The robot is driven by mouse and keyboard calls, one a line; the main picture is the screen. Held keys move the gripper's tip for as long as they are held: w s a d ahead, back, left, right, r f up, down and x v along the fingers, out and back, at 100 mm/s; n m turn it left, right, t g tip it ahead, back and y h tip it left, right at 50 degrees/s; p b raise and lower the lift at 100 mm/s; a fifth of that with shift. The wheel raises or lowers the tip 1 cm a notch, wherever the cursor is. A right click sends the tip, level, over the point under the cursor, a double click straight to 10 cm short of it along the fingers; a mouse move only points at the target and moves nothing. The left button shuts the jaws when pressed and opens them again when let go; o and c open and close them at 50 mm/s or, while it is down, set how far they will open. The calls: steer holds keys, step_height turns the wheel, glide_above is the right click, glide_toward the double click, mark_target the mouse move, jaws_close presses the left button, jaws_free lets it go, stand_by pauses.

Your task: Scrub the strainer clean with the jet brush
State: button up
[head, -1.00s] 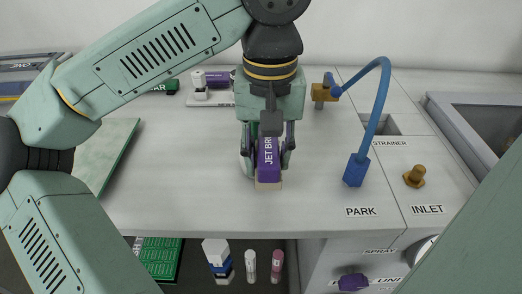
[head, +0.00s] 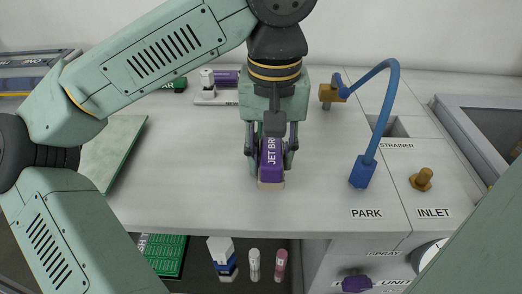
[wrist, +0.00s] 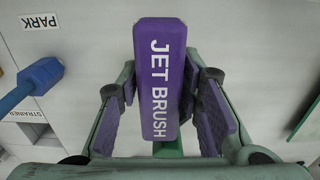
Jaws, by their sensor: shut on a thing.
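My gripper (head: 270,152) is shut on the purple jet brush (head: 271,166), which has white lettering and a pale lower end. The brush hangs upright over the pale worktop, left of the PARK label; I cannot tell if its end touches the surface. In the wrist view the brush (wrist: 160,80) shows between the finger pads. The STRAINER label (head: 397,146) lies at the front of a square recess (head: 391,126) in the worktop at the right. The strainer itself cannot be made out inside it.
A blue hose (head: 383,110) arches from a brass fitting (head: 332,93) to a blue block (head: 363,172) behind the PARK label (head: 367,213). A brass INLET stud (head: 422,179) stands to the right. A grey basin (head: 490,115) lies far right. A green-edged board (head: 112,150) lies left.

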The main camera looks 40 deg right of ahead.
steer(key=shift+s+d, duration=0.25)
steer(key=shift+w+a+p, duration=0.4)
steer(key=shift+w+a, duration=0.55)
steer(key=shift+a, duration=0.25)
stand_by(3.0)
steer(key=shift+r, duration=0.1)
step_height(320, 180, up, 7)
steer(key=p, duration=0.5)
stand_by(0.6)
